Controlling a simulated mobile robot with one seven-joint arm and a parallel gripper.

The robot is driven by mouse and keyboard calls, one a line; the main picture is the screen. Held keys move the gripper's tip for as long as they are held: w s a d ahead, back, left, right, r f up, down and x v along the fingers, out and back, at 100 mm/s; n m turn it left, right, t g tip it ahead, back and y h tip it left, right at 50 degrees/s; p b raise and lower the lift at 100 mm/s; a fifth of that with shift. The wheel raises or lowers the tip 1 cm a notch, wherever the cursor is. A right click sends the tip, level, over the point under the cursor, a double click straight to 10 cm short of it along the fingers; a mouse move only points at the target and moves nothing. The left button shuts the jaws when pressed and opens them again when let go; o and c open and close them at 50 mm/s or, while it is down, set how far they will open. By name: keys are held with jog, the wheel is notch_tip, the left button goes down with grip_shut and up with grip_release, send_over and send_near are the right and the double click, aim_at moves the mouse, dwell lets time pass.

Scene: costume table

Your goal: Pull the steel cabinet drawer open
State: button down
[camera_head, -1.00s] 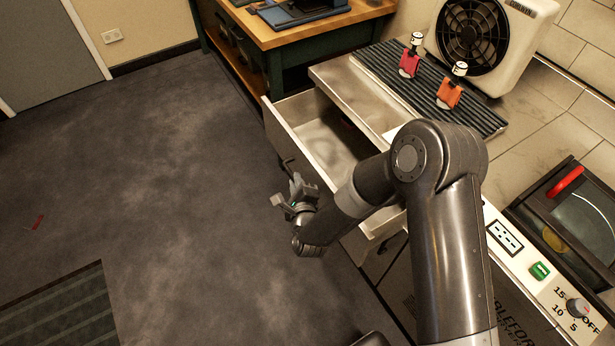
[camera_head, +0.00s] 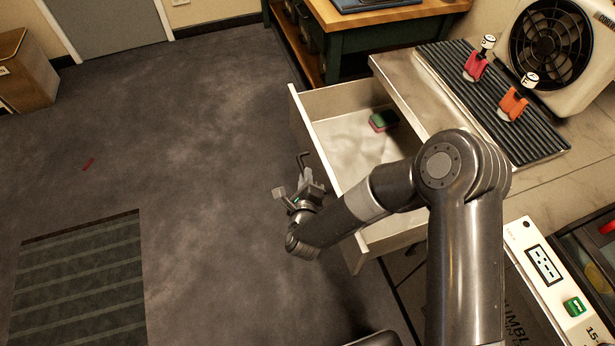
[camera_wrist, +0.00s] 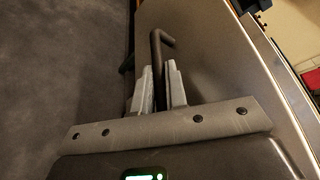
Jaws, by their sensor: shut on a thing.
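The steel cabinet drawer (camera_head: 350,104) stands pulled well out from its cabinet in the head view. Its inside shows, with a green and pink sponge (camera_head: 383,120) lying toward the back. The dark bent handle (camera_head: 303,160) sticks out from the drawer's front. In the wrist view the handle (camera_wrist: 157,45) rises between the two pale fingers, and the drawer front (camera_wrist: 215,55) fills the right side. My gripper (camera_head: 306,182) is shut on the handle, outside the drawer front; its fingers (camera_wrist: 159,90) also show in the wrist view. My forearm hides part of the drawer's near side.
A fan (camera_head: 560,45) stands behind. A wooden bench (camera_head: 370,14) is beyond the drawer. Open carpet (camera_head: 190,130) lies to the left, with a striped mat (camera_head: 80,280).

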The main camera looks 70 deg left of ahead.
jog(key=c, duration=1.5)
grip_release()
jog(key=shift+o, duration=0.2)
jog(key=v, duration=1)
jog(key=shift+s+d, duration=0.2)
jog(key=shift+d, duration=0.15)
jog(key=shift+r, duration=0.1)
